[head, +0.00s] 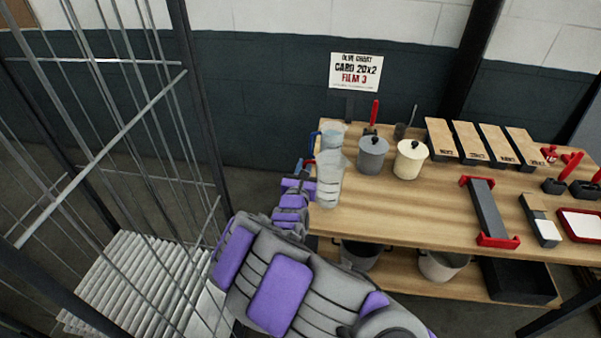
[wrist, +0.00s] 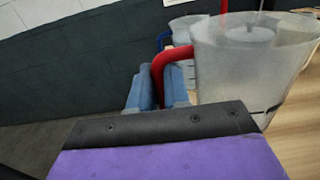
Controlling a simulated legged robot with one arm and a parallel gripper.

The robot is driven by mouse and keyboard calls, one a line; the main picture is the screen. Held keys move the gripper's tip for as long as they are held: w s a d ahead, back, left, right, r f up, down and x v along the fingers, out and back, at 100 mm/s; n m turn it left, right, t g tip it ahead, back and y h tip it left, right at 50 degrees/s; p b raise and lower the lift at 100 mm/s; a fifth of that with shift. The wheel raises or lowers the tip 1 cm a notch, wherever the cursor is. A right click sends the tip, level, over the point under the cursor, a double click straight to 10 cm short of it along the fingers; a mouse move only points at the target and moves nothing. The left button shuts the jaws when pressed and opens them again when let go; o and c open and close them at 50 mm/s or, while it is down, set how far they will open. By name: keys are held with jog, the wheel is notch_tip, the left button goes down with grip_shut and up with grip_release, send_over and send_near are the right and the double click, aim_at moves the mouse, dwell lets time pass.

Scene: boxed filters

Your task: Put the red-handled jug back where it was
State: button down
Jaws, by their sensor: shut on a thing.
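The red-handled jug (head: 330,180) is a clear, pale vessel at the left end of the wooden table (head: 375,218). In the wrist view the jug (wrist: 250,65) fills the right side, and its red handle (wrist: 170,60) reaches toward my gripper. My gripper (head: 304,172) comes in from the left and is shut on the handle. In the wrist view its blue-grey fingers (wrist: 145,90) sit around the handle. The jug looks upright. I cannot tell whether its base touches the tabletop. A similar jug with a blue handle (head: 329,135) stands just behind it.
A grey lidded pot (head: 373,155) and a cream lidded pot (head: 410,159) stand right of the jug. A red-handled tool (head: 373,117) is behind. Wooden boards (head: 485,143) and a grey-and-red holder (head: 488,212) lie further right. A wire cage (head: 130,120) stands left of my arm.

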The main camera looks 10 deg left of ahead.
jog(key=w+f+b, duration=0.1)
jog(key=w+a+f+b, duration=0.1)
jog(key=w+f, duration=0.1)
jog(key=shift+f, duration=0.3)
jog(key=shift+d, duration=0.1)
jog(key=c, duration=1.1)
grip_release()
jog(key=shift+d, duration=0.15)
jog(key=shift+c, duration=0.2)
jog(key=shift+o, duration=0.2)
jog(key=s+p, duration=0.2)
jog(key=s, duration=1)
jog(key=shift+a+p, duration=0.4)
jog(key=shift+a, duration=0.05)
